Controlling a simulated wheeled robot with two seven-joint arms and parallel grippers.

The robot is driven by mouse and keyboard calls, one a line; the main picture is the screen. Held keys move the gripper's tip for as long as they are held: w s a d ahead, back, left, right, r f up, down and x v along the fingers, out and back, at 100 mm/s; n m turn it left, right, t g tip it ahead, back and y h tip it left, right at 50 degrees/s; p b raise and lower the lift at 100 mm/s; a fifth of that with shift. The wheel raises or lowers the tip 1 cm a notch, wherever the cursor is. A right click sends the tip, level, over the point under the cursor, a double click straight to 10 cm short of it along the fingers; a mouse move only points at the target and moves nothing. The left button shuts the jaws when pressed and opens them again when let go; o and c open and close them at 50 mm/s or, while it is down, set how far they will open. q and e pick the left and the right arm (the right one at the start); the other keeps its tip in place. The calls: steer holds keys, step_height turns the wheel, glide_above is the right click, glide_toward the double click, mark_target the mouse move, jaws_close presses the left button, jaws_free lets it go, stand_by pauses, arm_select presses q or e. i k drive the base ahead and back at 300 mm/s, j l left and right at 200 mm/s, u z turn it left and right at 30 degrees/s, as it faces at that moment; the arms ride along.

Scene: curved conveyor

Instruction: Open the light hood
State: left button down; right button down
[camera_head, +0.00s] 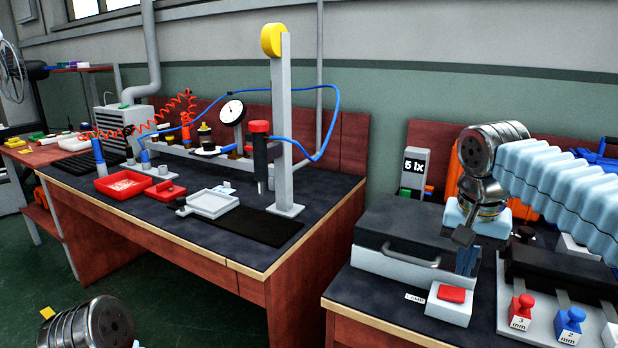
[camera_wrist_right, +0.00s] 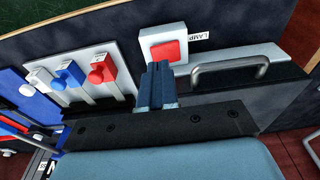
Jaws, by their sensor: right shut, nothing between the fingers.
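The light hood (camera_head: 398,225) is a box with a dark grey lid over a pale lower front, on the right-hand bench. Its lid looks closed. A grey bar handle (camera_head: 410,257) runs along its front; in the right wrist view the handle (camera_wrist_right: 230,66) lies to the right of the fingers. My right gripper (camera_head: 466,263) is shut and empty, pointing down just right of the handle and apart from it. Its blue-grey fingertips (camera_wrist_right: 158,75) show pressed together in the right wrist view. My left gripper is out of view; only a link of that arm shows at the lower left.
A red button on a white base (camera_head: 449,303), beside a LAMP label (camera_head: 415,298), sits in front of the gripper. Red and blue tagged handles (camera_head: 571,322) stand on a plate at right. A 5 lx display (camera_head: 414,170) stands behind the hood.

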mark_target(407, 229)
steer(key=k, duration=0.85)
